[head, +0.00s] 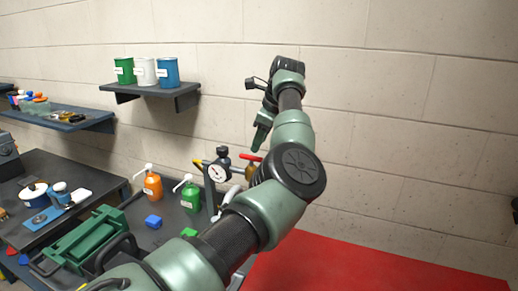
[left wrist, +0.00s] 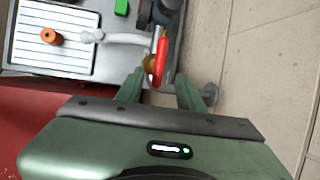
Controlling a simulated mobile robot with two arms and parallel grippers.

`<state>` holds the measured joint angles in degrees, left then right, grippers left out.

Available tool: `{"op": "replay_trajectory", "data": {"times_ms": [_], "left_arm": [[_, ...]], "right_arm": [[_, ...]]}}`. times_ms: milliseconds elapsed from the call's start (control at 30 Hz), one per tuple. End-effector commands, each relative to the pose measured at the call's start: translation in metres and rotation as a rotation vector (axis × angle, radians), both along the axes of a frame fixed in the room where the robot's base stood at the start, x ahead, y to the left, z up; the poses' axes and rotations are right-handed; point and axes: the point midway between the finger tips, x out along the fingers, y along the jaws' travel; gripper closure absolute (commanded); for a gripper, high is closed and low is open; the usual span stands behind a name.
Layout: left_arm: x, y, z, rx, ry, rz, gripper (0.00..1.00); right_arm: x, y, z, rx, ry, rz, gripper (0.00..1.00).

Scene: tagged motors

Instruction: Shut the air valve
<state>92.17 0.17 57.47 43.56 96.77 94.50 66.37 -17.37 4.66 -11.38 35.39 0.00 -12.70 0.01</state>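The air valve's red lever handle (head: 250,157) shows in the head view on the piping beside a round white-faced gauge (head: 217,173). A yellow handle (head: 198,163) sits to the gauge's left. In the left wrist view the red handle (left wrist: 160,60) lies just ahead of and partly between the fingertips. My left gripper (head: 262,133) points down just above and right of the red handle; its two fingers (left wrist: 160,85) are apart, with nothing clamped between them. I cannot tell whether a finger touches the handle. My arm hides part of the piping. My right gripper is not in view.
An orange pump bottle (head: 153,186) and a green pump bottle (head: 190,196) stand left of the gauge. A blue block (head: 153,221) lies in front of them. A wall shelf (head: 155,91) holds three cans. The block wall is close behind; the red surface (head: 370,268) at right is clear.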

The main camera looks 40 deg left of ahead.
Motion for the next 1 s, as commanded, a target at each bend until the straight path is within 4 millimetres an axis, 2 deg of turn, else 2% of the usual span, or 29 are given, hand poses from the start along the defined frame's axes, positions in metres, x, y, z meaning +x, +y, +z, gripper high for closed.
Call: {"op": "replay_trajectory", "data": {"times_ms": [100,333,500,700,733,833,867,1000], "left_arm": [[0.0,0.009,-0.016,0.001,0.004,0.002,0.62],[0.002,0.023,-0.044,0.004,0.004,0.001,0.62],[0.002,0.026,-0.052,0.005,0.001,0.001,0.62],[0.003,0.026,-0.053,0.005,0.001,0.001,0.62],[0.003,0.026,-0.053,0.005,0.001,0.0,0.68],[0.003,0.026,-0.053,0.005,0.002,0.0,0.95],[0.003,0.026,-0.053,0.005,0.002,0.0,1.0],[0.003,0.026,-0.053,0.005,0.002,-0.001,1.0]], "right_arm": [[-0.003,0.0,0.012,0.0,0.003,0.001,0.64],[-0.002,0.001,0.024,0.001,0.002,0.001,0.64],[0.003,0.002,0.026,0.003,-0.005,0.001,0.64],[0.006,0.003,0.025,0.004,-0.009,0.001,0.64],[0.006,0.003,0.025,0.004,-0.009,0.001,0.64],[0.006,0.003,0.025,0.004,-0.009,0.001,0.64],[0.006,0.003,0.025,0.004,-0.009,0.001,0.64],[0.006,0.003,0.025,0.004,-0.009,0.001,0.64]]}}
